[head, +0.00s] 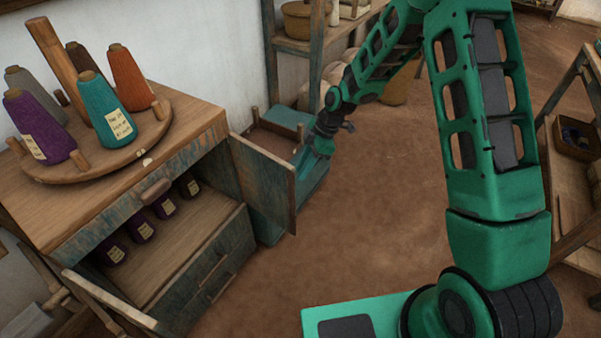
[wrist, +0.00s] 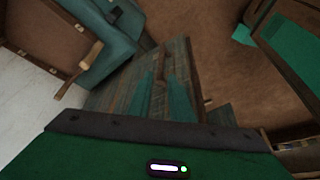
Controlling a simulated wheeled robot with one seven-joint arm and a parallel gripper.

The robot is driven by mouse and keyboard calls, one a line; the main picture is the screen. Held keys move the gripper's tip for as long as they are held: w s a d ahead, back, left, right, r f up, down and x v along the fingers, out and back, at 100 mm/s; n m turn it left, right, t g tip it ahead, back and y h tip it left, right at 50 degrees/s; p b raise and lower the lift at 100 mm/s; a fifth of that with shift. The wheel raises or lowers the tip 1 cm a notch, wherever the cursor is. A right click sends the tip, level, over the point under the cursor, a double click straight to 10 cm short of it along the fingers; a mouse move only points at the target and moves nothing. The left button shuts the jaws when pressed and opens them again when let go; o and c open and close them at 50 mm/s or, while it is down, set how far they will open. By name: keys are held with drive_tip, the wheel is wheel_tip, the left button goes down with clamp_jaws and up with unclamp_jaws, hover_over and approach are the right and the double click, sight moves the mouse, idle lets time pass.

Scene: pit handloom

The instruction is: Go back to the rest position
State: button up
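My gripper (head: 312,158) is at the end of my green arm, near the open cabinet door (head: 266,188) and in front of a teal chest (head: 272,232). Its fingers are too small and partly hidden in the head view to tell whether they are open or shut. In the wrist view, the green hand housing fills the bottom edge, with the worn wooden door (wrist: 115,92) just beyond it. I see no object clearly held.
A wooden cabinet (head: 195,128) stands at left with a round rack (head: 75,165) of thread cones on top and purple cones inside. Its doors stand open. Shelves (head: 300,45) are behind; a wooden stand (head: 566,215) is at right. Bare floor (head: 375,235) lies between.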

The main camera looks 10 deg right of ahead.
idle(0.4)
drive_tip(key=s+d+r+m+h, duration=0.2)
drive_tip(key=s+d+r+m, duration=0.45)
drive_tip(key=d+r, duration=0.35)
drive_tip(key=s+d+r+m+h, duration=0.2)
drive_tip(key=s+d+r+m, duration=0.5)
drive_tip(key=d, duration=0.5)
drive_tip(key=s+d+r+m, duration=0.2)
drive_tip(key=s+m, duration=0.1)
drive_tip(key=s, duration=0.4)
drive_tip(key=s+d+r+m, duration=0.3)
drive_tip(key=s+m, duration=0.1)
drive_tip(key=s, duration=0.4)
drive_tip(key=s+d+r+m, duration=0.2)
drive_tip(key=s+m, duration=0.2)
drive_tip(key=s, duration=0.4)
drive_tip(key=shift+s+d+r, duration=0.2)
drive_tip(key=shift+d+r, duration=0.05)
drive_tip(key=shift+d, duration=0.05)
